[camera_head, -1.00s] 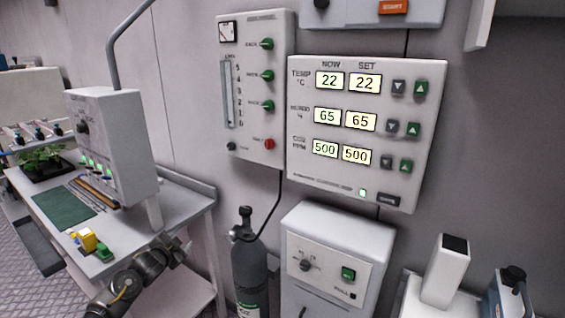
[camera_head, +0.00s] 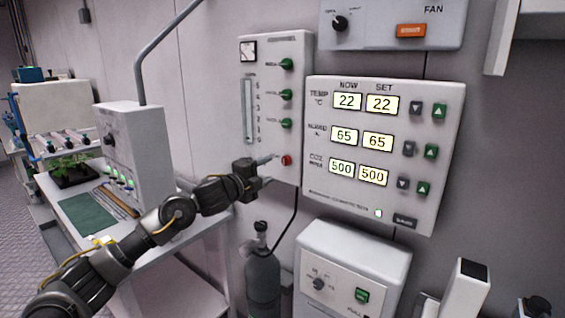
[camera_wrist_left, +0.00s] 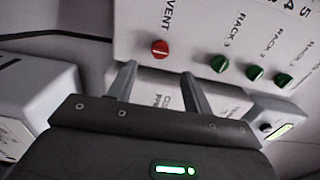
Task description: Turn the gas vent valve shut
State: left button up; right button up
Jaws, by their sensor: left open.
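The gas vent valve (camera_head: 286,160) is a small red knob at the lower right of the white gas panel (camera_head: 292,50). In the left wrist view the red knob (camera_wrist_left: 160,48) sits under the label VENT. My left gripper (camera_head: 271,169) is open, just left of and slightly below the red knob in the head view. In the left wrist view its two fingers (camera_wrist_left: 158,82) point toward the panel, with the knob beyond their tips and between them. The fingers look apart from the knob. My right gripper is not in view.
Several green rack knobs (camera_head: 286,64) line the same panel above the vent knob. A climate display box (camera_head: 447,160) stands close to the right. Below are a grey gas cylinder (camera_head: 263,275) and a white unit (camera_head: 350,245). A workbench (camera_head: 120,225) is at left.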

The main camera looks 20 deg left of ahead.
aim_at(285, 161)
pick_arm(q)
jog(key=p+x, duration=0.1)
jog(key=x, duration=0.5)
jog(key=shift+w+r+p, duration=0.1)
jog(key=shift+w+p, duration=0.05)
jog(key=shift+p, duration=0.15)
jog(key=shift+x, duration=0.95)
jog(key=shift+c, duration=0.4)
jog(key=c, duration=0.9)
